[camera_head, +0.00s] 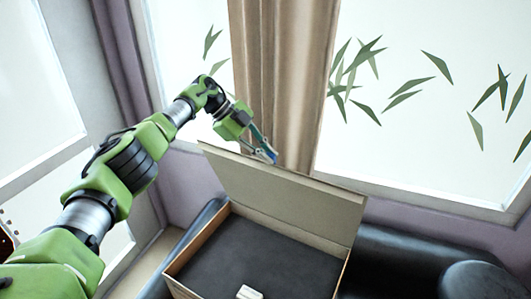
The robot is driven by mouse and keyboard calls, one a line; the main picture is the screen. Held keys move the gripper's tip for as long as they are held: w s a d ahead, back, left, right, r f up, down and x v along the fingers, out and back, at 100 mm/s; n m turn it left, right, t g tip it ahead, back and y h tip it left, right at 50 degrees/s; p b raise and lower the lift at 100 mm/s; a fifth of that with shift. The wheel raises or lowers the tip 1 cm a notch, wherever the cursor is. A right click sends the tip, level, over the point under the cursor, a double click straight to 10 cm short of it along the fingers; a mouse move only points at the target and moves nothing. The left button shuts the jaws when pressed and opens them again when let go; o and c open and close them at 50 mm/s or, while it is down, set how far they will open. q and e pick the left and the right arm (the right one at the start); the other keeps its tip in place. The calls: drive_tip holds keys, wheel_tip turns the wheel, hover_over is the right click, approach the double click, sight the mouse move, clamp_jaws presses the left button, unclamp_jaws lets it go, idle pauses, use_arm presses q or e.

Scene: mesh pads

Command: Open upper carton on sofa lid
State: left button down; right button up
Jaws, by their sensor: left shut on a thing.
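The carton (178,267) is a brown box with a dark inside, on the dark sofa. Its lid (290,198) stands raised along the far side, showing its tan inner face. My left gripper (268,155) is at the lid's top edge, left of its middle. It is shut on the lid edge, with its fingertips partly behind the lid. A small white object (249,292) lies inside the carton near the bottom of the view. The near side of the carton is cut off by the frame. My right gripper is not in view.
The dark sofa (400,262) extends to the right of the carton, with a rounded part at the far right. A beige curtain (285,80) and bright windows with leaves outside are behind the lid. The space above the open carton is clear.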

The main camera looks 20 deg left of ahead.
use_arm(q)
drive_tip(key=shift+s+f, duration=0.1)
drive_tip(key=shift+f, duration=0.05)
drive_tip(key=c, duration=2.1)
unclamp_jaws()
drive_tip(key=shift+d, duration=0.1)
drive_tip(key=v, duration=1.2)
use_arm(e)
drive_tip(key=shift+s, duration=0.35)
